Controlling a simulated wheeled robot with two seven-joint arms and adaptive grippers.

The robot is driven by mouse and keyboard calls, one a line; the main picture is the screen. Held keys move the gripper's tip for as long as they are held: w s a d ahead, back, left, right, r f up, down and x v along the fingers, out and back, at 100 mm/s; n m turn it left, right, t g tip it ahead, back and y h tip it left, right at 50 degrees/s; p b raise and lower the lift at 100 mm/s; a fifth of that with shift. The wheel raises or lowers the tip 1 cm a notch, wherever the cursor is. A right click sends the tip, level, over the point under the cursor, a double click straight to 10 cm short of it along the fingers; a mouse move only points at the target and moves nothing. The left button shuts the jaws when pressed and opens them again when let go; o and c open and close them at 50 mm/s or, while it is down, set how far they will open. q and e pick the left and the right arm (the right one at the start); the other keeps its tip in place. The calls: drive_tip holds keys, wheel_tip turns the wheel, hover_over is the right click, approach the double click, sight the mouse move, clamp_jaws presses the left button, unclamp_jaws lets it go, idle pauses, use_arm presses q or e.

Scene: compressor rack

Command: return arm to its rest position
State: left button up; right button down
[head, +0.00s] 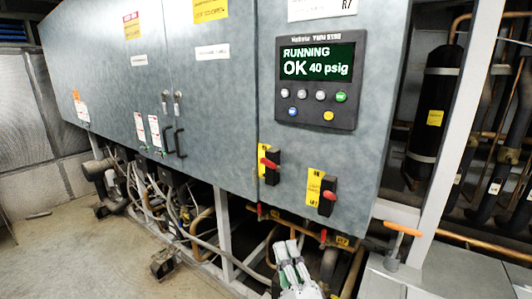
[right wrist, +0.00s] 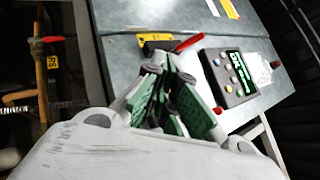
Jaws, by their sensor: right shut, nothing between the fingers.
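My right gripper (head: 290,262) is at the bottom centre of the head view, below the cabinet's lower edge. Its fingers are together, with nothing between them. In the right wrist view the gripper (right wrist: 170,75) shows its green-padded fingers pointing toward the grey cabinet, apart from the control panel (right wrist: 232,78). In the head view the control panel (head: 316,82) reads "RUNNING OK 40 psig". Two rotary switches with red handles, a left one (head: 270,166) and a right one (head: 327,195), sit below it. My left gripper is not in view.
The grey cabinet (head: 220,110) fills the middle. Pipes and cables (head: 190,215) run below it. An orange-handled valve (head: 402,230) stands at right beside a pale upright post (head: 450,150). A black cylinder (head: 432,110) is behind. Bare floor (head: 70,240) lies at lower left.

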wheel_tip(320, 180, down, 18)
drive_tip(key=s+d+n+g, duration=0.2)
drive_tip(key=n+g, duration=0.9)
drive_tip(key=n, duration=0.2)
drive_tip(key=s+d+f+n+g+h, duration=0.6)
drive_tip(key=s+d+f+g, duration=0.2)
drive_tip(key=s+d+f, duration=0.45)
drive_tip(key=s+d+f+g, duration=0.1)
drive_tip(key=d+f, duration=0.1)
drive_tip(key=f, duration=1.4)
drive_tip(key=s+d+f, duration=0.1)
drive_tip(key=s+f, duration=0.1)
drive_tip(key=f, duration=1.3)
drive_tip(key=s+d+f, duration=0.2)
drive_tip(key=s+f, duration=0.8)
drive_tip(key=s, duration=0.1)
drive_tip(key=s+d+f+g, duration=0.1)
drive_tip(key=s+d+f, duration=0.1)
drive_tip(key=s+f, duration=0.8)
drive_tip(key=shift+s+f+g+h, duration=0.3)
drive_tip(key=shift+s+f, duration=0.05)
drive_tip(key=shift+s, duration=0.45)
